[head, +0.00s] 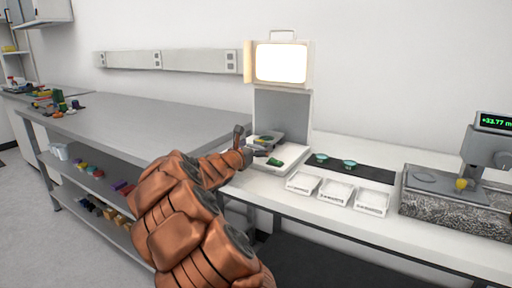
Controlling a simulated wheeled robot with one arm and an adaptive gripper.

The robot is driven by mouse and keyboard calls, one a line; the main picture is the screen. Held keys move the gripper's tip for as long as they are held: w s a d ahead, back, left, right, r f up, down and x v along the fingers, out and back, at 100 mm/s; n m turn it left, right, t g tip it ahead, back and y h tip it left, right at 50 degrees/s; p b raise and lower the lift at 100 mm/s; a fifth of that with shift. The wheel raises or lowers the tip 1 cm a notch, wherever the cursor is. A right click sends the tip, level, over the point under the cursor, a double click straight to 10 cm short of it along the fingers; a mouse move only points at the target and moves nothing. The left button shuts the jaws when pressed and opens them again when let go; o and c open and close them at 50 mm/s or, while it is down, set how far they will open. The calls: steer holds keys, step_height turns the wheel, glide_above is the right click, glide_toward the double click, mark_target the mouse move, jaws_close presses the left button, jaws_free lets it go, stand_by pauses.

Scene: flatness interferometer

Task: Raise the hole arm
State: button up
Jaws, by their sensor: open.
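The interferometer (283,115) stands against the wall on the white bench, with a lit screen (282,62) on top of a grey upright panel and a white base (290,160). A small dark grey piece (268,138) sits low in front of the panel, above the base; I cannot tell whether it is the hole arm. A green item (274,161) lies on the base below it. My gripper (251,143) is at the left side of the base, open, with its dark fingers close to the dark piece. I cannot tell whether they touch. My copper-coloured arm hides part of the bench edge.
Three white trays (335,192) and two teal dishes on a dark mat (375,172) are right of the device. A granite stand (455,210) with a green readout is at far right. A grey table (140,120) with shelves is at left, its top mostly bare.

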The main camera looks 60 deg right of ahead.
steer(key=c, duration=1.5)
steer(key=shift+r, duration=0.1)
steer(key=shift+c, duration=0.2)
steer(key=shift+r, duration=0.1)
